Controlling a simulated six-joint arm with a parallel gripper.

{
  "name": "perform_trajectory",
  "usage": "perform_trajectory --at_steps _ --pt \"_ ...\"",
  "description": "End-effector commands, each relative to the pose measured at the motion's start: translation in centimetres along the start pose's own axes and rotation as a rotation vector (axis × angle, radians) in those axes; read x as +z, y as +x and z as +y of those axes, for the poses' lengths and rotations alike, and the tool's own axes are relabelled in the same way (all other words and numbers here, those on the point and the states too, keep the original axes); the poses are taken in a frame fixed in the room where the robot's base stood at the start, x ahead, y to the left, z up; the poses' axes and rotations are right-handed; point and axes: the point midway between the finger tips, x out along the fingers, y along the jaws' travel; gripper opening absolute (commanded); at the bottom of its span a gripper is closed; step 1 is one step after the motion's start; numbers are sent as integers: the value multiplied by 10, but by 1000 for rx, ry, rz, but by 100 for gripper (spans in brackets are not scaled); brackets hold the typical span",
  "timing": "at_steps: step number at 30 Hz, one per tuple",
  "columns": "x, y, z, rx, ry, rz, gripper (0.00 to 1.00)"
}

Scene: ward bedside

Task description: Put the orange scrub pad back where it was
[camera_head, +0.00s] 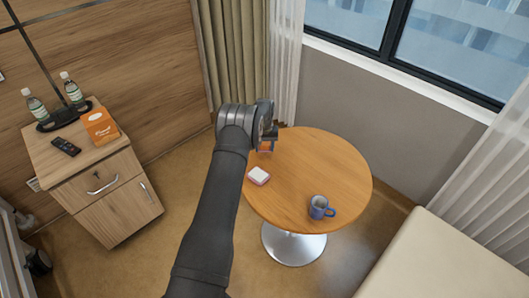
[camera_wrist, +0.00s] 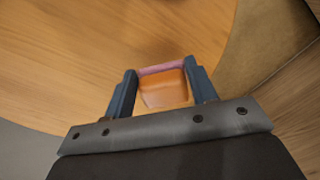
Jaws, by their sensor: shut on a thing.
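The orange scrub pad (camera_wrist: 163,88) is between the two blue fingers of my gripper (camera_wrist: 158,82) in the wrist view, with a pink edge along its far side. My gripper is shut on it. In the head view my gripper (camera_head: 267,142) is over the far left part of the round wooden table (camera_head: 335,170), and a small part of the orange pad (camera_head: 265,147) shows below it. I cannot tell whether the pad touches the table.
A white and pink pad-like block (camera_head: 259,175) lies near the table's left edge. A blue mug (camera_head: 319,208) stands near the front. The table's middle and right are clear. A bedside cabinet (camera_head: 85,165) at left holds bottles (camera_head: 72,88), a remote (camera_head: 66,147) and an orange box (camera_head: 101,126).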

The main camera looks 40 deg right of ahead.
Motion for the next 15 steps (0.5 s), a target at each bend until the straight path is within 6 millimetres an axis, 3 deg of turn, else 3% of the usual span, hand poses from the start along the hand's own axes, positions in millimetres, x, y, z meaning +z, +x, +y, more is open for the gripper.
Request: perform_trajectory --at_steps 6,15 --pt "1 31 0 0 0 -2 31" --pt "1 33 0 0 0 -1 31"
